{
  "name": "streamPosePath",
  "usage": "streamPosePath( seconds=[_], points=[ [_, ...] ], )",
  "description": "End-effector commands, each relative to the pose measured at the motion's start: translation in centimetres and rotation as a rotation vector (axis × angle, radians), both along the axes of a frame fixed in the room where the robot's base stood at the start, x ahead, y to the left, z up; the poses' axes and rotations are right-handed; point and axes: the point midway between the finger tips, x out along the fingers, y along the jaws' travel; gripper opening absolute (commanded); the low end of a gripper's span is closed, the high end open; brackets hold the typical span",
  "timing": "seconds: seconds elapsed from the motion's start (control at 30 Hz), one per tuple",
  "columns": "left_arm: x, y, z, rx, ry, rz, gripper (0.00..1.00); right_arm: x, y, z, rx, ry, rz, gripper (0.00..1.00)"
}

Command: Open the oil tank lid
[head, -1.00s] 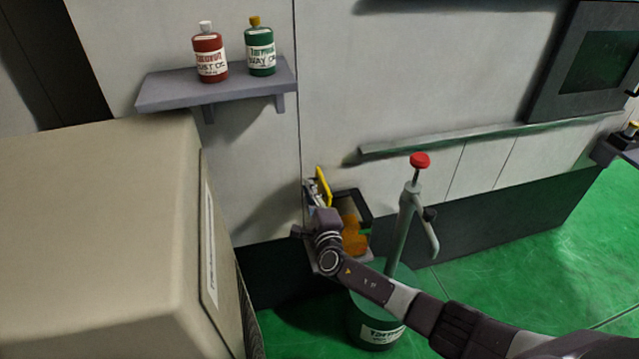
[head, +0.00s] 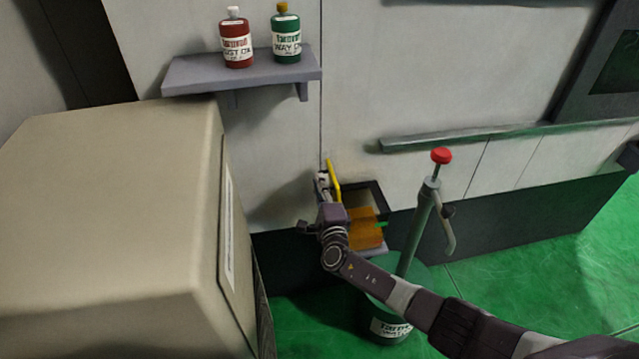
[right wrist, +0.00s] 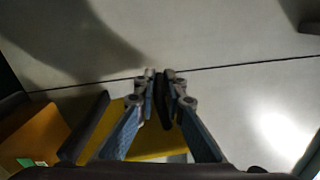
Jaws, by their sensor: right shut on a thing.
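The oil tank lid appears to be the yellow panel (head: 334,180), raised steeply beside a dark-framed opening (head: 380,197) low at the wall. Orange surfaces (head: 365,232) show in and below the opening. My right gripper (head: 321,183) is at the lid's left side, small and partly hidden by its own wrist. In the right wrist view, the fingers (right wrist: 165,88) are closed together, with the yellow panel (right wrist: 150,148) behind and between them. The exact contact is hard to see. My left gripper is not in view.
A green drum (head: 378,312) with a red-topped pump (head: 428,205) stands just right of the opening, close to my right arm. A large beige cabinet (head: 110,210) fills the left. A shelf (head: 240,72) with red and green bottles hangs above. Green floor is clear at right.

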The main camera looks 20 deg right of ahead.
Motion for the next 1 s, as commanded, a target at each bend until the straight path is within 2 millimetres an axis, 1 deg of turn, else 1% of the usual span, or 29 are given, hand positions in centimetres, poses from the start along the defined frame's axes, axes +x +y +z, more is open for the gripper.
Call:
streamPosePath(
  seconds=[0.03, 0.1, 0.17, 0.43, 0.57, 0.67, 0.77, 1.0],
  points=[
    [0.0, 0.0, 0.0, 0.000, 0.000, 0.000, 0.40, -0.2, 0.2, -0.5, 0.001, 0.008, 0.005, 0.13],
    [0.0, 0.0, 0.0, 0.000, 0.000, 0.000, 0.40, -0.2, 0.1, -0.5, 0.001, 0.008, 0.004, 0.20],
    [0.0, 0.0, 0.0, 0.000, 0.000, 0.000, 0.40, -0.2, 0.1, -0.5, 0.001, 0.008, 0.002, 0.26],
    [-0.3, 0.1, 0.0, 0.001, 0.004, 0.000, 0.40, -0.1, 0.0, -0.2, 0.001, 0.004, 0.001, 0.26],
    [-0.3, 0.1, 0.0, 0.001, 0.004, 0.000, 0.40, -0.7, 0.0, -0.3, 0.001, 0.005, 0.001, 0.26],
    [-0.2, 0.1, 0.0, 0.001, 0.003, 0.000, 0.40, -1.6, 0.0, -0.4, 0.001, 0.005, 0.002, 0.26],
    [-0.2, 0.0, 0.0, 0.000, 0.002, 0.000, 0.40, -3.0, 0.2, -0.4, 0.002, 0.006, 0.002, 0.26],
    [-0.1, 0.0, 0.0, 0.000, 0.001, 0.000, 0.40, -7.2, 0.4, -0.4, 0.001, 0.007, 0.002, 0.26]
  ],
)
